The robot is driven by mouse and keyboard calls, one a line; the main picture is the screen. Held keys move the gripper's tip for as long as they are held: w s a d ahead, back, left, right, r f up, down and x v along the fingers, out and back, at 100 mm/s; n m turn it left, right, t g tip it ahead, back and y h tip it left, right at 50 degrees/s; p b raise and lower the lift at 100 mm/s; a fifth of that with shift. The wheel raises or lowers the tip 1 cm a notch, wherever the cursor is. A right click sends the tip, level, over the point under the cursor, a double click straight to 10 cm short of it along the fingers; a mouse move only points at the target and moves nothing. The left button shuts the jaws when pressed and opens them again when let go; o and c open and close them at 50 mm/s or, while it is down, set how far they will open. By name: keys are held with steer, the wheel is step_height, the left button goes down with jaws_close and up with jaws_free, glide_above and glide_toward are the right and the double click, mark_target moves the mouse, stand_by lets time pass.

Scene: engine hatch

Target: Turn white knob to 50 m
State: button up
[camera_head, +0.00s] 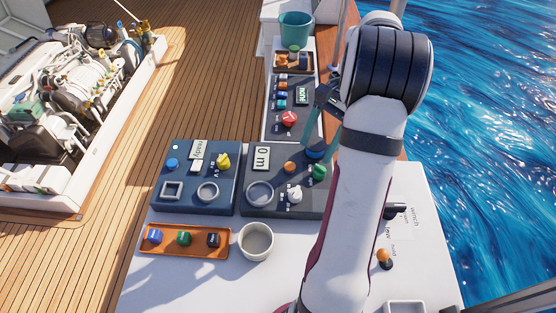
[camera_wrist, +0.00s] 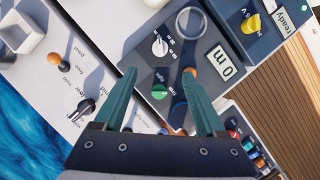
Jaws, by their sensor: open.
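The white knob (camera_head: 294,194) stands on the dark panel (camera_head: 250,201), right of a round ring. In the wrist view the white knob (camera_wrist: 160,46) lies beyond my fingertips, between their lines, with small scale marks beside it that I cannot read. The panel's display (camera_head: 261,157) reads "0 m"; it also shows in the wrist view (camera_wrist: 222,64). My gripper (camera_head: 320,149) is open and empty above the panel's far right side, apart from the white knob. Its two teal fingers (camera_wrist: 160,72) show in the wrist view. My arm hides the panel's right edge in the head view.
A green knob (camera_head: 319,171), an orange button (camera_head: 290,166) and a blue knob (camera_head: 314,154) sit close by on the same panel. A left panel (camera_head: 232,189) shows "ready". A white cup (camera_head: 256,242) and an orange tray (camera_head: 184,255) with knobs stand in front.

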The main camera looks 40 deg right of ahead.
mark_target(297, 189)
steer(key=x, duration=1.4)
steer(key=shift+c, duration=0.3)
jaws_close()
